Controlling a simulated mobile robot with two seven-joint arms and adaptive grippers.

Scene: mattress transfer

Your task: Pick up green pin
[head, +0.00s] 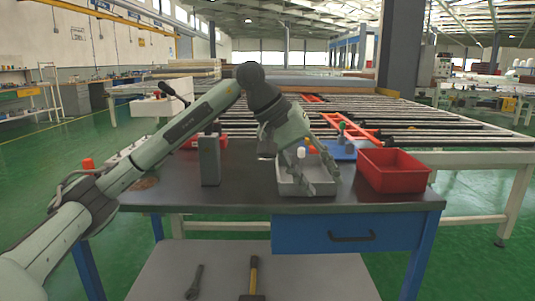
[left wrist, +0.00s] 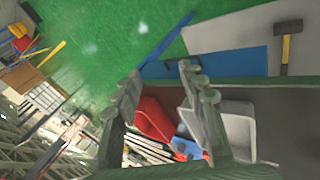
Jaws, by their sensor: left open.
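A small green pin (head: 342,127) stands upright by the blue tray (head: 343,151) at the back of the dark table (head: 240,188). I cannot make the pin out in the left wrist view. My left gripper (head: 315,178) is open and empty, pointing down over the grey bin (head: 290,188), left of the green pin and nearer to me. In the left wrist view the open fingers (left wrist: 161,72) show, with the grey bin (left wrist: 238,132) and the blue tray (left wrist: 187,147) beyond. My right gripper is out of view.
A red bin (head: 395,171) stands right of the grey bin. A white pin (head: 301,152) shows beside my gripper. A grey upright block (head: 209,160) stands on the left of the table. A roller conveyor (head: 440,130) lies behind. The table's front left is clear.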

